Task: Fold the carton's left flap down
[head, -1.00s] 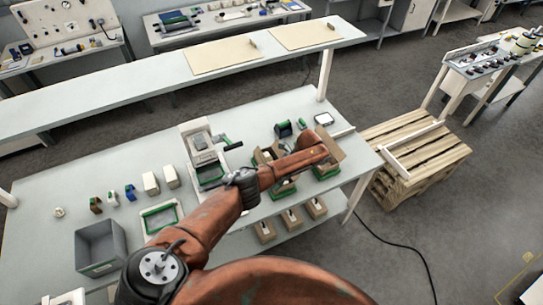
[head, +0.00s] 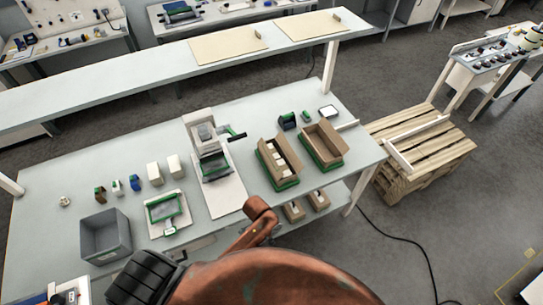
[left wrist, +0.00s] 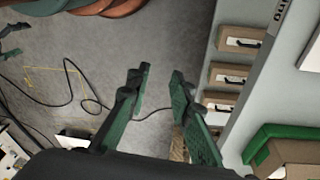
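Two brown cartons stand on the table's right part in green-edged holders. The left carton (head: 269,154) has upright flaps and white items inside. The right carton (head: 332,148) stands open with flaps raised; I cannot make out anything in it. In the left wrist view, part of a carton (left wrist: 290,152) shows at the lower right corner. My left gripper (left wrist: 160,78) is open and empty, off the table's front edge and apart from the cartons; it is hidden in the head view. Dark green parts at that view's left edge may be my right gripper (left wrist: 11,42), mostly cut off.
Small boxes (left wrist: 240,40) sit on the shelf below the table edge. A press-like device (head: 209,150), a grey bin (head: 104,238) and small items stand left of the cartons. A green-and-dark device (head: 288,121) stands behind them. A wooden pallet (head: 425,150) is at right.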

